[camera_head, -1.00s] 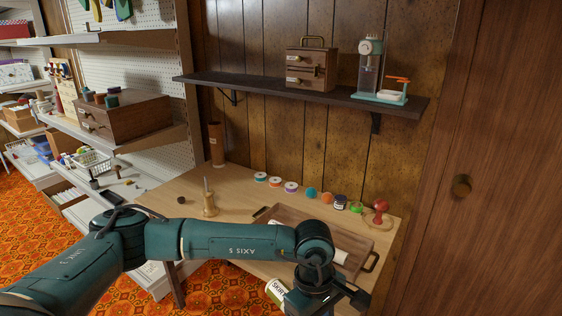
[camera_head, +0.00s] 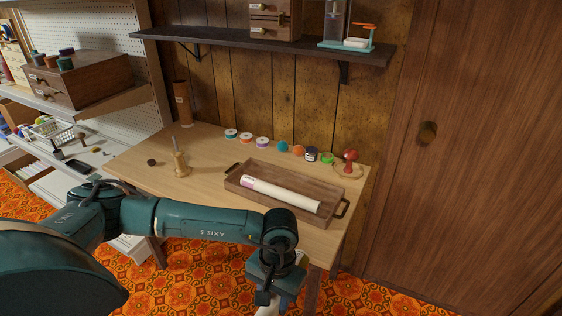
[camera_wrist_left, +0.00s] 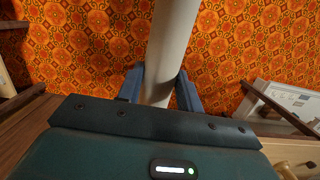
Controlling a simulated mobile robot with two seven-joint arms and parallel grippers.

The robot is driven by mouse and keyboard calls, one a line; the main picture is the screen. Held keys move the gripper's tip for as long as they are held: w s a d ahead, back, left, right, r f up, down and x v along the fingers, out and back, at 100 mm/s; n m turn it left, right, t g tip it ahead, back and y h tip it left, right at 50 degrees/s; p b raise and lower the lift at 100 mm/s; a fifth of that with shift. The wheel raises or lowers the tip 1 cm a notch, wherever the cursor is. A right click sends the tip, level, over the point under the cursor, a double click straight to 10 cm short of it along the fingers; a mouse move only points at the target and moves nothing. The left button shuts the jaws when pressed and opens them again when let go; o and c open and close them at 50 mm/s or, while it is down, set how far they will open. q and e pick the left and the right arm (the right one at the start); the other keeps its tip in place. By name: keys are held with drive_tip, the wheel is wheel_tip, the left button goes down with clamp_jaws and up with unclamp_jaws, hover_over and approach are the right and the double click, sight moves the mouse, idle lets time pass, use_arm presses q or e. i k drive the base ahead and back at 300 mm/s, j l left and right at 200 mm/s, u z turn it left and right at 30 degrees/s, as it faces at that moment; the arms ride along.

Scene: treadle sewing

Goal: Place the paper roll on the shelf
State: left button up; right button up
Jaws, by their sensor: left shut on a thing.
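My left gripper (camera_head: 268,299) is low in front of the table in the head view. In the left wrist view the gripper (camera_wrist_left: 160,88) is shut on a white paper roll (camera_wrist_left: 173,40), which stands out beyond the fingers above the carpet. In the head view the arm mostly hides this roll. A second white paper roll (camera_head: 285,195) with a pinkish end lies in the wooden tray (camera_head: 240,189) on the table. The dark wall shelf (camera_head: 222,38) is above the table. My right gripper is not in view.
The shelf carries a drawer box (camera_head: 275,20) and a teal scale (camera_head: 345,44), with bare board left of the box. Thread spools, a red-handled stamp (camera_head: 350,160), an awl (camera_head: 180,160) and a brown tube (camera_head: 182,102) stand on the table (camera_head: 215,150). A shelving unit is at left.

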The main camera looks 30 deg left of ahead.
sight(189, 33)
drive_tip(key=j+z, duration=0.65)
drive_tip(key=z, duration=0.25)
drive_tip(key=k+j+z, duration=0.2)
drive_tip(key=j, duration=0.2)
drive_tip(key=k+j+z, duration=0.25)
drive_tip(key=j, duration=0.2)
drive_tip(key=k+j+z, duration=0.1)
drive_tip(key=j, duration=0.3)
drive_tip(key=k+j+z, duration=0.15)
drive_tip(key=j, duration=0.25)
drive_tip(key=k+j, duration=0.35)
drive_tip(key=j, duration=0.15)
drive_tip(key=k+j, duration=0.35)
drive_tip(key=j, duration=0.2)
drive_tip(key=k+j, duration=0.3)
drive_tip(key=j, duration=0.2)
drive_tip(key=z, duration=0.05)
